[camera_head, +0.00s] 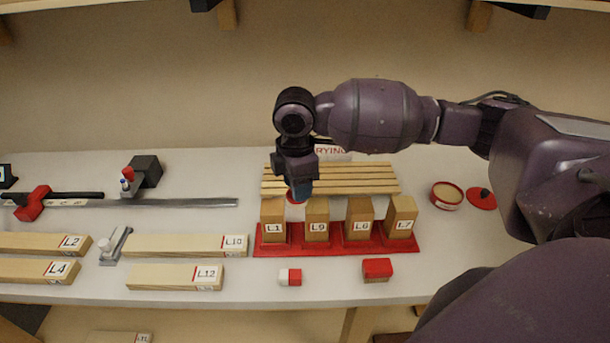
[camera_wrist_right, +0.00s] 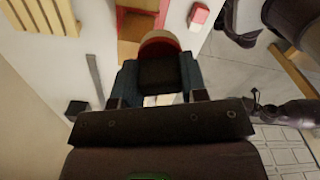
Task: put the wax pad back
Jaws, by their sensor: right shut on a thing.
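My right gripper (camera_head: 301,188) reaches in from the right and points down just above and behind the wooden block marked L1 (camera_head: 273,220). It is shut on a round red and pale pad, likely the wax pad (camera_wrist_right: 160,42), which shows beyond the fingers in the right wrist view. In the head view only a bit of red shows under the fingertips. A round red tin (camera_head: 447,194) with a tan filling stands open at the right. Its red lid (camera_head: 482,199) with a dark knob lies beside it. My left gripper is not in view.
Several upright blocks stand in a red rack (camera_head: 335,249), with wooden slats (camera_head: 350,168) behind. A red-and-white block (camera_head: 290,277) and a red block (camera_head: 377,268) lie in front. Labelled boards (camera_head: 165,276), a long metal bar (camera_head: 190,203) and a red clamp (camera_head: 32,204) occupy the left.

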